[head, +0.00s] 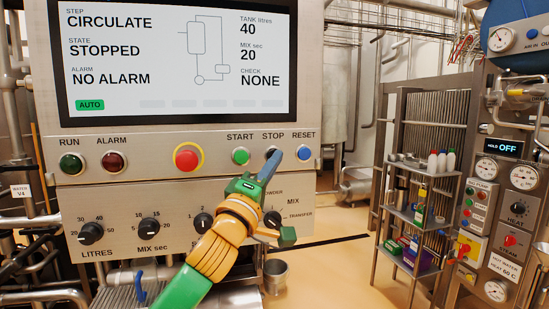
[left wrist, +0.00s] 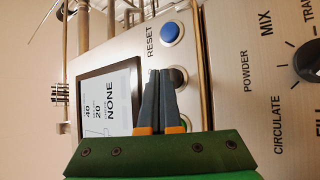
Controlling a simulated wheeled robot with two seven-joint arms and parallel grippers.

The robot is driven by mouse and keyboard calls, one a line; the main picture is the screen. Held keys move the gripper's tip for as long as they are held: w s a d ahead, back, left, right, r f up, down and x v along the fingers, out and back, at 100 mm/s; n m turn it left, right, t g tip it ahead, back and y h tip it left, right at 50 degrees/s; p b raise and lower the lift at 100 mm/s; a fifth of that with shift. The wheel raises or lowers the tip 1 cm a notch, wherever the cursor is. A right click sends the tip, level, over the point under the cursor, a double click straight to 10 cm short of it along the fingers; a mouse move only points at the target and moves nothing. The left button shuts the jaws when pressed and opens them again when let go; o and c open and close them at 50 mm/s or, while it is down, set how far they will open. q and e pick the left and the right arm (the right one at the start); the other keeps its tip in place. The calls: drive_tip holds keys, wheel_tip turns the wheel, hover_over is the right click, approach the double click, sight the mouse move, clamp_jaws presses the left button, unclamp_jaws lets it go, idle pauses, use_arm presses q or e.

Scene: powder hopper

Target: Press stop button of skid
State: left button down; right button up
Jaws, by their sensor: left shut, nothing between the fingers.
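The STOP button (head: 269,152) is dark and sits under the STOP label on the steel panel of the skid, between the green START button (head: 240,156) and the blue RESET button (head: 304,153). My left gripper (head: 275,158) is shut and empty, with its fingertips over the STOP button and hiding part of it. In the left wrist view, the dark STOP button (left wrist: 181,77) shows just beside the closed fingertips (left wrist: 153,76). I cannot tell whether they touch. The screen (head: 175,60) reads CIRCULATE, STOPPED, NO ALARM. My right gripper is not in view.
A red mushroom button (head: 187,158) with a yellow ring, the RUN lamp (head: 71,164) and the ALARM lamp (head: 115,161) share the row. Black knobs (head: 92,233) sit below. A shelf rack (head: 420,190) stands right, with open floor between.

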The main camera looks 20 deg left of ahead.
use_arm(q)
drive_tip(key=shift+s+d+b, duration=0.4)
drive_tip(key=shift+s+d, duration=0.3)
drive_tip(key=shift+s, duration=0.35)
drive_tip(key=shift+s+d+b, duration=0.4)
drive_tip(key=shift+s+d, duration=0.3)
drive_tip(key=shift+s, duration=0.35)
